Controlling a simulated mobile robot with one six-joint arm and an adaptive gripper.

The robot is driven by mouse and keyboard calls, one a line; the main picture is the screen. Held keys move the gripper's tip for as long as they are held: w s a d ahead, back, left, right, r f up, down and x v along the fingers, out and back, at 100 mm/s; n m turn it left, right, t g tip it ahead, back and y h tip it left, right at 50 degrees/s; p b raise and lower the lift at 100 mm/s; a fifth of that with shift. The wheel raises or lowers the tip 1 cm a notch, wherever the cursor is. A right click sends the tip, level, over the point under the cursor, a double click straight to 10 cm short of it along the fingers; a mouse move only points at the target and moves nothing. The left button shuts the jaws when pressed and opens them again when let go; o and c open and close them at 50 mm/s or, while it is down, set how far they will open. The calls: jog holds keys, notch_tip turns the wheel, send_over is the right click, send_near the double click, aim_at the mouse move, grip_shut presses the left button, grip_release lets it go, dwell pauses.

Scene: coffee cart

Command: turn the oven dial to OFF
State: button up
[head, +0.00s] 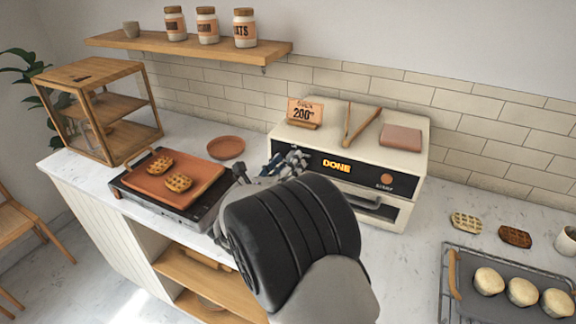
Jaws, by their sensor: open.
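The cream countertop oven (408,160) stands against the tiled wall. Its dark front panel shows a lit "DONE" display (337,166). A round orange control (386,178) sits at the right of the panel, with a small label under it that I cannot read surely. I cannot make out the dial; the left end of the panel is hidden behind my gripper. My gripper (290,160) is open, with its fingers at the left end of the oven front. I cannot tell whether they touch it. My arm covers part of the oven's lower front and the counter.
An orange tray (203,177) with waffles sits on a dark appliance left of my gripper. A "200" sign (304,113), tongs (360,125) and a folded cloth (402,138) lie on the oven top. A rack of buns (450,305) is at right. The oven handle (362,201) sticks out.

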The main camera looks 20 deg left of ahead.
jog(key=shift+w, duration=0.35)
jog(key=shift+c, duration=0.2)
jog(key=c, duration=1)
